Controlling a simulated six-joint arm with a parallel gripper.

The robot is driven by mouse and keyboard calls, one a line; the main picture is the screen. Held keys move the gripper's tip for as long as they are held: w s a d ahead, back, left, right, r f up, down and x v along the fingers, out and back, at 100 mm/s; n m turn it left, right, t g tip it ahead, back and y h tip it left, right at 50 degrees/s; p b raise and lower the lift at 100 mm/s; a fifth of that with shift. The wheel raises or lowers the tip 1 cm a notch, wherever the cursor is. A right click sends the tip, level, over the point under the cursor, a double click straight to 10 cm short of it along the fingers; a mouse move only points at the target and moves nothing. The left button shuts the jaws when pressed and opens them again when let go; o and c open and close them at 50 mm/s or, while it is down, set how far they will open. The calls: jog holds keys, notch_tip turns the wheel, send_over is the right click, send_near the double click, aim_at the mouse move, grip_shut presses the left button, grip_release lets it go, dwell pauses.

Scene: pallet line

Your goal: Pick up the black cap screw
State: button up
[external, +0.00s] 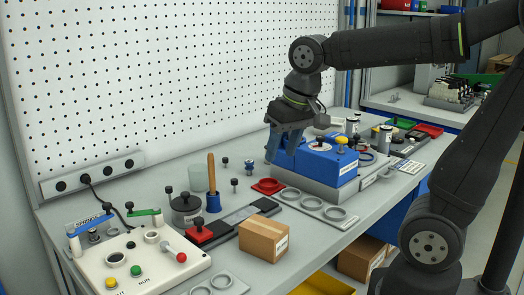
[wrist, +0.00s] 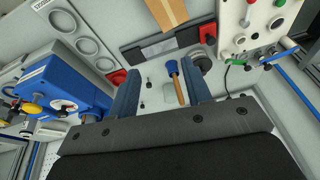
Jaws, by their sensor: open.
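Several small black-headed pieces stand on the bench left of my gripper in the external view: one at the back (external: 225,161), one nearer my gripper (external: 249,166) and one in front (external: 234,185). I cannot tell for sure which is the black cap screw. In the wrist view, small dark pieces (wrist: 148,80) show between my fingers, too small to tell apart. My gripper (external: 279,148) is open and empty, above the bench beside the blue box (external: 325,166). Its two blue fingers also frame the bench in the wrist view (wrist: 158,70).
A wooden-handled tool (external: 211,170) stands in a blue holder, near a pale cup (external: 198,178) and a grey pot (external: 185,209). A pegboard (external: 170,80) rises behind.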

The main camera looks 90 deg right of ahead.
jog(key=w+d+m+g+y, duration=0.1)
jog(key=w+d+m, duration=0.1)
jog(key=w+d, duration=0.3)
jog(key=w+d+m+g, duration=0.1)
jog(key=w+d+m, duration=0.15)
jog(key=d, duration=0.55)
jog(key=m+y, duration=0.1)
jog(key=m, duration=0.3)
send_over(234, 179)
notch_tip(234, 179, down, 5)
jog(key=shift+n+g, duration=0.25)
jog(key=shift+g, duration=0.15)
jog(key=f, duration=1.1)
jog(key=shift+w+a+f, duration=0.1)
jog(key=shift+a+f, duration=0.25)
jog(key=shift+d+f, duration=0.15)
jog(key=shift+f, duration=1.2)
jog(key=shift+d+f, duration=0.1)
jog(key=shift+f, duration=1.25)
jog(key=shift+c, duration=0.5)
grip_shut()
